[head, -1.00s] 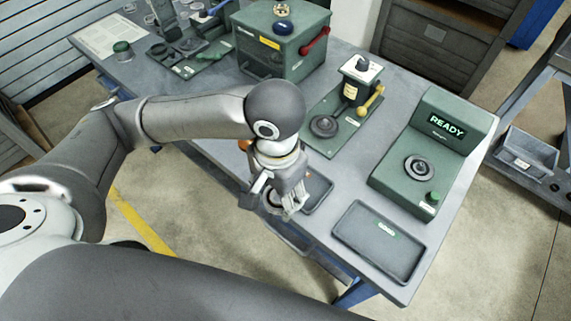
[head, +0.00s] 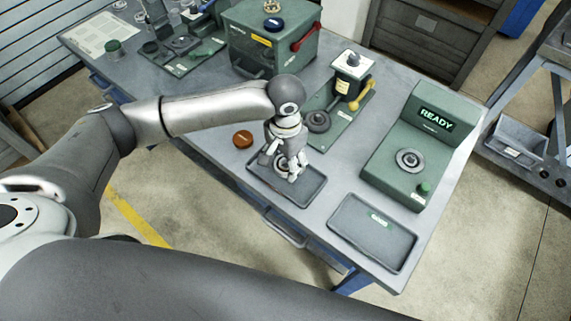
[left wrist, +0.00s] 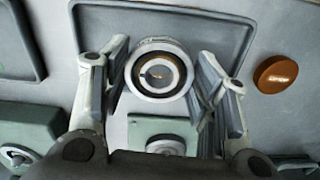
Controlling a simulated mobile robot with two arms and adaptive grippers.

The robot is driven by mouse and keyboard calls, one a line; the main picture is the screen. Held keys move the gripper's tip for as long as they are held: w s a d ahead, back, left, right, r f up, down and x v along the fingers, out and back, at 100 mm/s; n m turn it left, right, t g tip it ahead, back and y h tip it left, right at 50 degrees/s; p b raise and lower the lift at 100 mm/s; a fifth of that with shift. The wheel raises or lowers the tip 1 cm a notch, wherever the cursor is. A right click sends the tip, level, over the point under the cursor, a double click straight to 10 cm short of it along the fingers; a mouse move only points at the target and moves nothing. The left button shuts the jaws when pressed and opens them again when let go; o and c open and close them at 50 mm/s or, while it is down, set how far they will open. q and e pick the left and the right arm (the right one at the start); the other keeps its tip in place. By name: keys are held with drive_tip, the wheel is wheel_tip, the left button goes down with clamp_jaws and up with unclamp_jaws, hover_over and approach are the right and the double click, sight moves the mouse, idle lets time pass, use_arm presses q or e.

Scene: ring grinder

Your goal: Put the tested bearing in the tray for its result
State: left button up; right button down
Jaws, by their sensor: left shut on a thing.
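My left gripper (head: 289,177) is shut on a bearing, a pale metal ring with a dark inner band. The bearing (left wrist: 158,93) sits between the fingers in the left wrist view and is largely hidden in the head view. The gripper is over the left dark tray (head: 309,195); whether the bearing touches its floor cannot be told. The right dark tray (head: 350,237) bears a green label and looks empty. The green tester (head: 393,178) reads READY and has a round metal seat on top. My right gripper is not in view.
A brown round cap (head: 243,139) lies beside the left tray. A green press-like fixture (head: 343,119) with a yellow-knobbed lever stands behind that tray. A green box (head: 268,50) with a red handle is farther back. The table's front edge runs close to both trays.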

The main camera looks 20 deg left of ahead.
use_arm(q)
drive_tip(key=shift+w+f, duration=0.25)
drive_tip(key=shift+f, duration=0.1)
wheel_tip(320, 180, down, 2)
drive_tip(key=shift+f+p, duration=0.1)
drive_tip(key=shift+p, duration=0.6)
drive_tip(key=shift+f, duration=0.4)
drive_tip(key=shift+f, duration=0.1)
drive_tip(key=o, duration=1.3)
wheel_tip(320, 180, up, 12)
drive_tip(key=b, duration=0.2)
